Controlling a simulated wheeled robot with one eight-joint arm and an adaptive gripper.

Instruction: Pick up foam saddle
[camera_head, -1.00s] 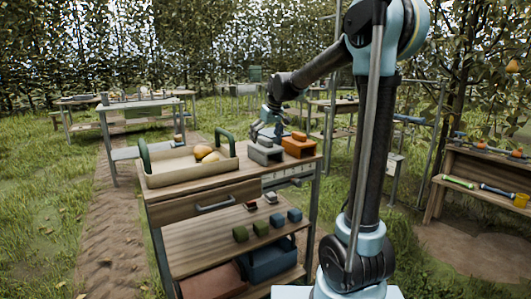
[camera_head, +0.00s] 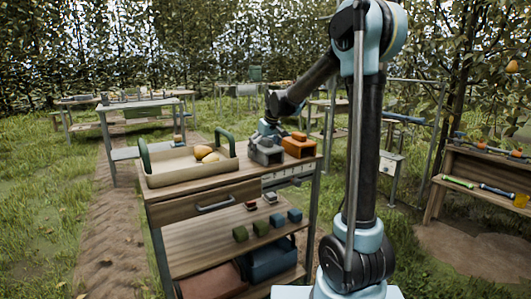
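A grey saddle-shaped foam block (camera_head: 265,153) sits on the right part of the wooden cart's top. An orange block of similar shape (camera_head: 299,147) stands just to its right. My gripper (camera_head: 268,139) is down at the top of the grey block, pointing downward. The fingers are small and partly merge with the grey block, so I cannot tell whether they touch it or how far apart they are.
Small coloured blocks and bins fill the lower shelves. A bench with tools (camera_head: 485,177) stands at right.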

